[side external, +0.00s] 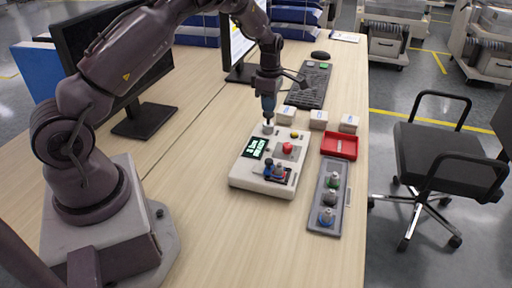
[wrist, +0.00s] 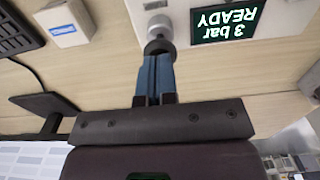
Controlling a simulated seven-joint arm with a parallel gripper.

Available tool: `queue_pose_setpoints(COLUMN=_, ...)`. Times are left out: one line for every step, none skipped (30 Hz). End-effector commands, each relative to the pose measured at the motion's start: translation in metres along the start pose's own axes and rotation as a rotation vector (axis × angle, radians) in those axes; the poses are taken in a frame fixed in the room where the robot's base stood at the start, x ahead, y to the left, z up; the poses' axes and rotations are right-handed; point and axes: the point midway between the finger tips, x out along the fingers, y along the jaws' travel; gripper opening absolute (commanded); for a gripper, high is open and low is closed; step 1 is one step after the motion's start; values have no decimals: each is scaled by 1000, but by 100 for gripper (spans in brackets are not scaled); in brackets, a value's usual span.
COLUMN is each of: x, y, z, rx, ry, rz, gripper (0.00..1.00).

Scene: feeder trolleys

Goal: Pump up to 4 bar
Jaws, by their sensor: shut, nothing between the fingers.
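The white pump unit (side external: 243,180) stands on the table in the side view. Its dark display (wrist: 228,20) shows upside down in the wrist view and reads "3 bar READY". My gripper (side external: 268,118) points down with its blue fingers shut, nothing between them. The fingertips are at a round dark-and-grey knob or plunger (wrist: 159,36) at the unit's back edge. They look to be at its top; whether they touch it I cannot tell.
Several small white boxes (side external: 318,119) and a keyboard (side external: 309,86) lie behind. Monitors stand at the back left. The table front is clear.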

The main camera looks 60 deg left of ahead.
Motion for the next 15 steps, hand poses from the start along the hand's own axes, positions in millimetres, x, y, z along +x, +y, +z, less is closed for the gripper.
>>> queue_pose_setpoints(x=3, y=0, z=0, rx=0, ry=0, rz=-1, gripper=0)
queue_pose_setpoints(x=5, y=0, z=0, rx=0, ry=0, rz=-1, gripper=0)
queue_pose_setpoints(x=7, y=0, z=0, rx=0, ry=0, rz=0, gripper=0)
queue_pose_setpoints(x=8, y=0, z=0, rx=0, ry=0, rz=0, gripper=0)
queue_pose_setpoints(x=10, y=0, z=0, rx=0, ry=1, rz=0, gripper=0)
queue_pose_setpoints(x=12, y=0, z=0, rx=0, ry=1, rz=0, gripper=0)
queue_pose_setpoints(x=13, y=0, z=0, rx=0, ry=0, rz=0, gripper=0)
queue_pose_setpoints(x=15, y=0, z=0, rx=0, ry=0, rz=0, gripper=0)
queue_pose_setpoints(x=17, y=0, z=0, rx=0, ry=0, rz=0, gripper=0)
queue_pose_setpoints(x=18, y=0, z=0, rx=0, ry=0, rz=-1, gripper=0)
queue_pose_setpoints(x=20, y=0, z=0, rx=0, ry=0, rz=-1, gripper=0)
queue_pose_setpoints(x=22, y=0, z=0, rx=0, ry=0, rz=-1, gripper=0)
queue_pose_setpoints(x=24, y=0, z=0, rx=0, ry=0, rz=-1, gripper=0)
queue_pose_setpoints(x=23, y=0, z=0, rx=0, ry=-1, rz=0, gripper=0)
queue_pose_setpoints(x=23, y=0, z=0, rx=0, ry=-1, rz=1, gripper=0)
